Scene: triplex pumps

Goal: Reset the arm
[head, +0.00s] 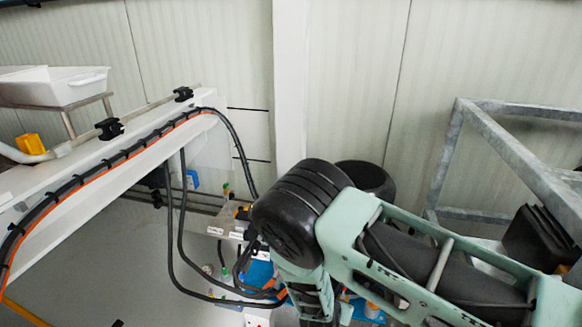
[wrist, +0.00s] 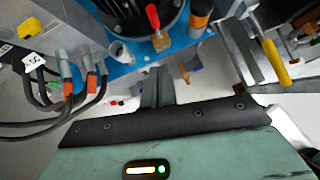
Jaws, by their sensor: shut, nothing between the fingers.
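My arm (head: 345,215), pale green with black joint covers, reaches in from the lower right of the head view and bends down at its elbow. My gripper is not clearly visible there, hidden low behind the arm. In the wrist view my gripper (wrist: 157,88) shows as dark, narrow fingers beyond the black-edged green wrist housing. The fingers are together with nothing between them. They point towards blue machinery and appear apart from it, though the exact gap is hard to tell.
Blue pump equipment (wrist: 190,52) with a red-handled valve (wrist: 153,15) lies ahead. A yellow-handled lever (wrist: 277,62) is at right, cables (wrist: 62,100) at left. A white beam (head: 100,180) with hoses stands left, a grey metal frame (head: 500,150) right.

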